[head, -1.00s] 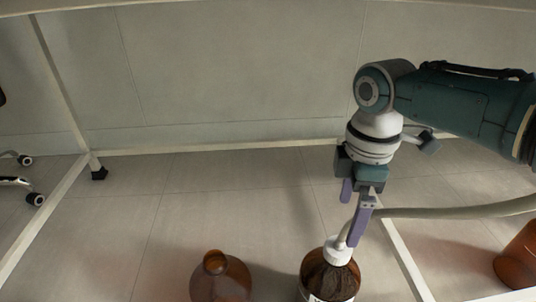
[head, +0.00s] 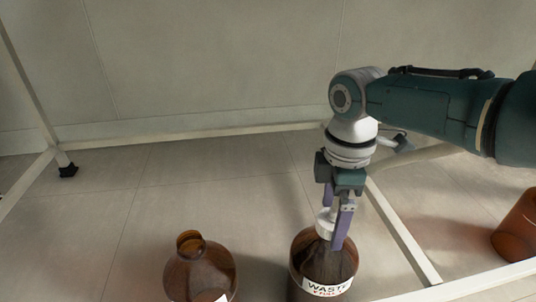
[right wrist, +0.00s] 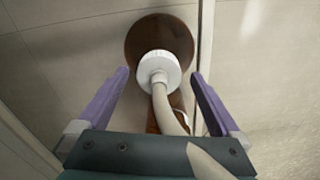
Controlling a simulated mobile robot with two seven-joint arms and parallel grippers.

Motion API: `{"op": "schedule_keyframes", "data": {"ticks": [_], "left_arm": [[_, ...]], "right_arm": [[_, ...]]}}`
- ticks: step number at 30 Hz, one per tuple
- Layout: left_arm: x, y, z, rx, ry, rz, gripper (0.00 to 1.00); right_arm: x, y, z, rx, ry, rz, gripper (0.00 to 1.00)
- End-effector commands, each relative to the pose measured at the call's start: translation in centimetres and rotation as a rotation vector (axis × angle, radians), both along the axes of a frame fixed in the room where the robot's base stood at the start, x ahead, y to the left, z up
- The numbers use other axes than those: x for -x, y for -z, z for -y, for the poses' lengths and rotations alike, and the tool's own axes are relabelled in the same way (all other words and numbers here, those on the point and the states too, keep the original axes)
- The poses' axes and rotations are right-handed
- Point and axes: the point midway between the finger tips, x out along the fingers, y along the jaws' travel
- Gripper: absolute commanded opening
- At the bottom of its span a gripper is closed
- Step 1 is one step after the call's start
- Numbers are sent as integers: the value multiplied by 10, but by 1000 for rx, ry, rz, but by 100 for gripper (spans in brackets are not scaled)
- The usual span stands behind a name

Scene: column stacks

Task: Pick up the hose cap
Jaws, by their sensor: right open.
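The white hose cap (head: 326,222) sits on the neck of a brown waste bottle (head: 322,262) with a white label. In the right wrist view the cap (right wrist: 158,66) lies between and just beyond the fingertips, with a pale hose (right wrist: 168,108) running from it toward the gripper. My right gripper (head: 335,218) points down at the cap, its purple fingers on either side. In the right wrist view the gripper (right wrist: 158,78) is open, with a gap between each finger and the cap. My left gripper is not in view.
An open brown bottle (head: 200,268) stands left of the waste bottle. Another orange-brown bottle (head: 518,225) stands at the right, beyond a pale frame bar (head: 400,232). The tiled floor (head: 100,225) at the left is clear.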

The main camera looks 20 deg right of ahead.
Motion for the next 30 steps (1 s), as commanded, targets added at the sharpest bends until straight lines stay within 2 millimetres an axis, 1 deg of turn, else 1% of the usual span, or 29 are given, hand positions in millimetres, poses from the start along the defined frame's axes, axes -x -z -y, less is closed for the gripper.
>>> {"op": "schedule_keyframes", "data": {"ticks": [1,6,7,27,29,30], "left_arm": [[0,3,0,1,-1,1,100],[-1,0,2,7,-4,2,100],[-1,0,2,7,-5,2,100],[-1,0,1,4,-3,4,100],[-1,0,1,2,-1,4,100],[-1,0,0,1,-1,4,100]], "right_arm": [[-1,3,0,0,0,1,100],[-1,0,0,0,0,1,100],[0,0,0,0,0,1,98],[0,1,0,-1,0,0,22],[0,1,0,-1,0,0,16],[0,1,0,-1,0,0,16]]}}
